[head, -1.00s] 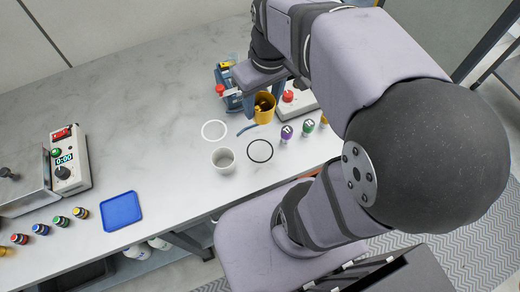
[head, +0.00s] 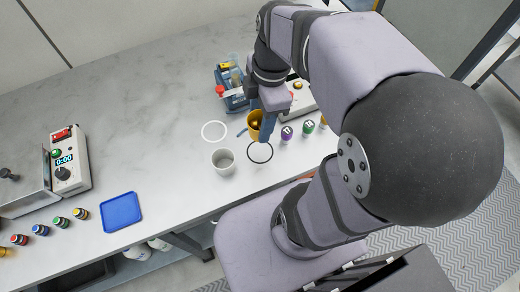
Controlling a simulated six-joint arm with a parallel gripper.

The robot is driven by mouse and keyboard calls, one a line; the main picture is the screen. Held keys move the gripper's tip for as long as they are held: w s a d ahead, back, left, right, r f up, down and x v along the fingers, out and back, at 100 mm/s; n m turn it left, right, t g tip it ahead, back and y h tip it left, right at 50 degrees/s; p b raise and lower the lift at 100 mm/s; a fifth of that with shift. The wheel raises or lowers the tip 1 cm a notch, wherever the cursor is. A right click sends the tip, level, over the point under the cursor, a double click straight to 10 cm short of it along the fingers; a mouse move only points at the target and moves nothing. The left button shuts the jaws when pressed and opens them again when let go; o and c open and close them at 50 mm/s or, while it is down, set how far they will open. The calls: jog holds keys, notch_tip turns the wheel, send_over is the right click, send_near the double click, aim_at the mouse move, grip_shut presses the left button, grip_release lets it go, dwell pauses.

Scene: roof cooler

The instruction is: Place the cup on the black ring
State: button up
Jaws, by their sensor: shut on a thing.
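A yellow cup (head: 254,120) with something golden-brown inside is held by my gripper (head: 267,128). The black ring (head: 249,158) lies flat on the counter, just in front of the cup in the head view. The cup appears at the ring's far edge; its height above the counter is hard to tell. An empty whitish cup (head: 223,164) stands left of the black ring, and a white ring (head: 204,131) lies behind it.
Small bottles with purple (head: 287,133) and green (head: 308,128) caps stand right of the black ring. A blue tray (head: 122,212) lies at the left front.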

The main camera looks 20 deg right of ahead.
jog(key=shift+f, duration=0.1)
jog(key=shift+f, duration=4.9)
jog(key=shift+f, duration=0.1)
jog(key=shift+f, duration=0.15)
jog(key=o, duration=1)
jog(key=r, duration=0.4)
jog(key=d+r, duration=0.1)
jog(key=r, duration=0.7)
jog(key=shift+s+d+r, duration=0.1)
jog(key=shift+d+r, duration=0.1)
jog(key=shift+d, duration=0.05)
